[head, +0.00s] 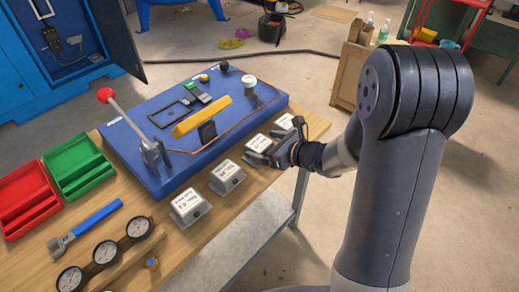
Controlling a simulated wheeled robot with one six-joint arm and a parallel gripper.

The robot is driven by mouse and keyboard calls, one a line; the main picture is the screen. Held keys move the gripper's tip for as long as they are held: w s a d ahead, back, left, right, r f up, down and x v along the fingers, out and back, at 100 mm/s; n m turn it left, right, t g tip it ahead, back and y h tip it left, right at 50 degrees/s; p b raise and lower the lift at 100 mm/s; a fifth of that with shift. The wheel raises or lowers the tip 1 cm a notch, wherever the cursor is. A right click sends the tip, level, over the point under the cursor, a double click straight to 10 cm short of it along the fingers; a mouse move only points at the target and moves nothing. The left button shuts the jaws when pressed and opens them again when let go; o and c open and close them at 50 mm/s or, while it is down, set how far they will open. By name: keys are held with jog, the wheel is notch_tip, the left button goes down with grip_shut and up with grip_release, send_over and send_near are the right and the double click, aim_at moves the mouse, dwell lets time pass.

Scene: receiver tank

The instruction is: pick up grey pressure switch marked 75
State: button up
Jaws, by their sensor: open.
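Several grey pressure switches with white labels stand in a slanted row along the table's front right edge. The nearest switch (190,207) and the one after it (226,177) are in plain view. A third switch (259,143) and the farthest switch (284,122) are close to my gripper (275,144) and partly hidden by it. The label print is too small to tell surely which one is marked 75. My gripper is open, with its fingers spread beside the two far switches. I cannot tell whether it touches either one.
A blue panel (165,175) with a red-knobbed lever (106,96) and yellow bar lies behind the switches. Red (25,200) and green (75,165) trays, a blue-handled wrench (85,229) and a gauge manifold (104,252) occupy the left. The wooden table's right edge is near the gripper.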

aim_at(255, 143)
jog(key=x, duration=0.4)
jog(key=shift+w+a+f, duration=0.1)
jog(key=shift+a+f, duration=0.1)
jog(key=shift+f, duration=0.05)
jog(key=c, duration=1.3)
jog(key=shift+r, duration=0.1)
